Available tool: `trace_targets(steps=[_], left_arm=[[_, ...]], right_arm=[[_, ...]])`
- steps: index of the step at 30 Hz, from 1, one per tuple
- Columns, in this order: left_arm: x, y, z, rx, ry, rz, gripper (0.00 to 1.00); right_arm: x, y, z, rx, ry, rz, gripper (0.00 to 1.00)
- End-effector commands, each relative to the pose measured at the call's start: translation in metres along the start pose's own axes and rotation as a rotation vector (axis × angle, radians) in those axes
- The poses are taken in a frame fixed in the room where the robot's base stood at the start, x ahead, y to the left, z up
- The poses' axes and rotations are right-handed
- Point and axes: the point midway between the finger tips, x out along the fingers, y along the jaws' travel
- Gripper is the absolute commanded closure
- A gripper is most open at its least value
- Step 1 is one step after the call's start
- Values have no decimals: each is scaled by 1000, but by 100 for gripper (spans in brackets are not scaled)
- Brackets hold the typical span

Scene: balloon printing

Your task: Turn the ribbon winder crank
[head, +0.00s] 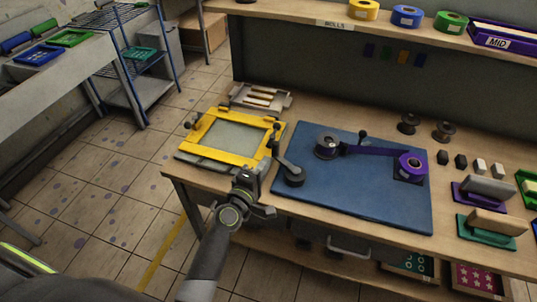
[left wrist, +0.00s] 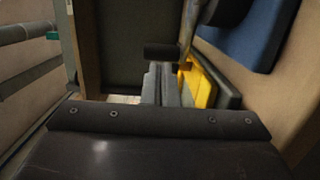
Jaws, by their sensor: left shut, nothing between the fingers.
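The ribbon winder sits on a blue board (head: 345,198). A grey spool (head: 327,146) and a purple ribbon roll (head: 412,163) are joined by a purple ribbon (head: 375,151). A dark crank arm (head: 284,158) with a black knob stands at the board's left edge. Another small black knob (head: 362,134) shows behind the ribbon. My left gripper (head: 246,179) is shut and empty, left of the crank arm and near the table's front edge. A dark cylinder (left wrist: 163,52) shows beyond its fingers in the left wrist view; I cannot tell whether they touch. My right gripper is not in view.
A yellow screen frame (head: 228,137) lies just behind my left gripper; its yellow edge also shows in the left wrist view (left wrist: 203,85). Squeegees (head: 486,189), dark spools (head: 408,124) and small blocks stand at right. A shelf (head: 330,23) with rolls hangs above.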

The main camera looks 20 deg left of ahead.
Motion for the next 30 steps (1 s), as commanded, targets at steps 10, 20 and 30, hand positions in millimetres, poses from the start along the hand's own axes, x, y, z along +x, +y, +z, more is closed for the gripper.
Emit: trace_targets(steps=[10,20,30], left_arm=[[31,0,0,2,0,0,100],[32,0,0,2,1,0,100],[38,-3,-7,4,-36,1,100]], right_arm=[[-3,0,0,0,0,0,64],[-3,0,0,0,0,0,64],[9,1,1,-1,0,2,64]])
